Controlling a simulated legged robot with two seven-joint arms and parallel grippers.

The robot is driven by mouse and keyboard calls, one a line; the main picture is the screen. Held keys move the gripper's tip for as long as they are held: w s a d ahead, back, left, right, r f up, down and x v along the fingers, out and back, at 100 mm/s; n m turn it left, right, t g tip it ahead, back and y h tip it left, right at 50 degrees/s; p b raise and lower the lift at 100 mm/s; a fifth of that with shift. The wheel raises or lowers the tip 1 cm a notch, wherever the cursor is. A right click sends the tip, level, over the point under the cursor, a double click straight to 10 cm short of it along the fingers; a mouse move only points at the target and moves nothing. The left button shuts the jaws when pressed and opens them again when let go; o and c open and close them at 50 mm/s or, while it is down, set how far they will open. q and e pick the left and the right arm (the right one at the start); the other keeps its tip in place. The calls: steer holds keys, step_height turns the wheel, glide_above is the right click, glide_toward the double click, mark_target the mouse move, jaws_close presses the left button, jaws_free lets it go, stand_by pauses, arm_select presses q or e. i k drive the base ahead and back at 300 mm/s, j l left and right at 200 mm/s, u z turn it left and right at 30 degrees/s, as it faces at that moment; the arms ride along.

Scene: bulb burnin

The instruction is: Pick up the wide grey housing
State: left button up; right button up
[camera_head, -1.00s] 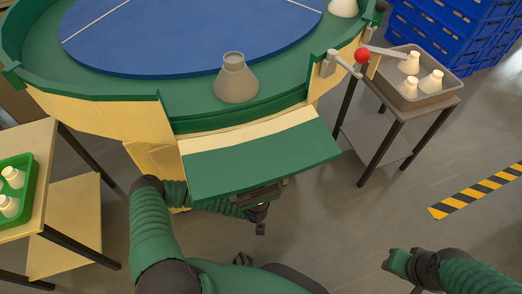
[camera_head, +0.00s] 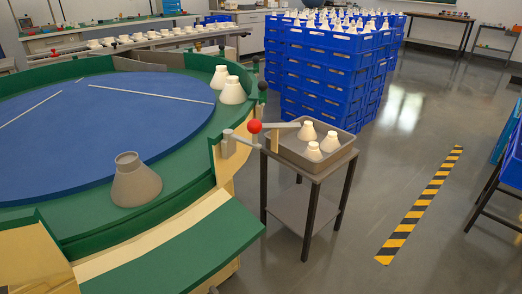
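The wide grey housing (camera_head: 136,184) is a cone-shaped piece with a short open neck. It stands upright on the green rim (camera_head: 192,172) of the round table, close to the edge of the blue disc (camera_head: 90,130). Nothing touches it. Neither of my grippers can be made out in this view.
A lever with a red knob (camera_head: 254,126) sticks out at the table's right side. Beside it a grey tray (camera_head: 284,152) with 3 white housings stands on a small stand. Two pale housings (camera_head: 232,91) stand on the far rim. Stacked blue crates (camera_head: 318,82) are behind.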

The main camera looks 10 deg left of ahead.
mark_target(135, 184)
steer(key=k, duration=0.9)
